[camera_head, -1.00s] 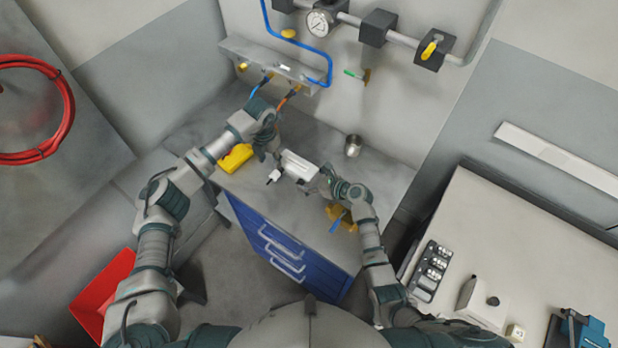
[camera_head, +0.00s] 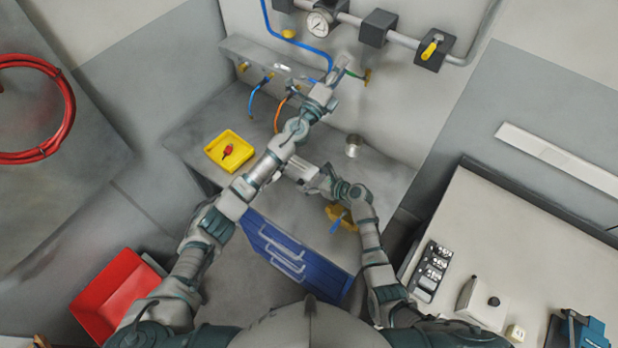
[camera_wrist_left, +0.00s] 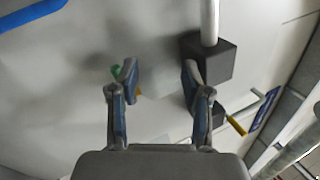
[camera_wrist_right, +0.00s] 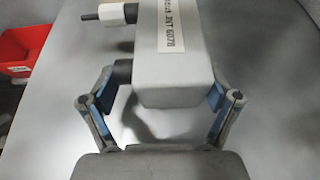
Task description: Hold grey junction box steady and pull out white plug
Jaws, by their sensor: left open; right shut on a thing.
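The grey junction box (camera_head: 300,170) is held above the workbench, partly hidden by my left arm in the head view. In the right wrist view the box (camera_wrist_right: 178,75) carries a printed label. The white plug (camera_wrist_right: 115,14) with a dark end is at the box's left side and appears to touch it. My right gripper (camera_wrist_right: 160,90) is shut on the box, with a finger on each side. My left gripper (camera_head: 338,72) is open, up by the wall and away from the box. In the left wrist view its fingers (camera_wrist_left: 160,75) are apart with nothing between them.
A pipe with a gauge (camera_head: 318,24) and dark blocks runs above. A yellow tray (camera_head: 230,150), a metal cup (camera_head: 353,146) and a yellow item with a blue handle (camera_head: 340,217) are on the workbench (camera_head: 385,185).

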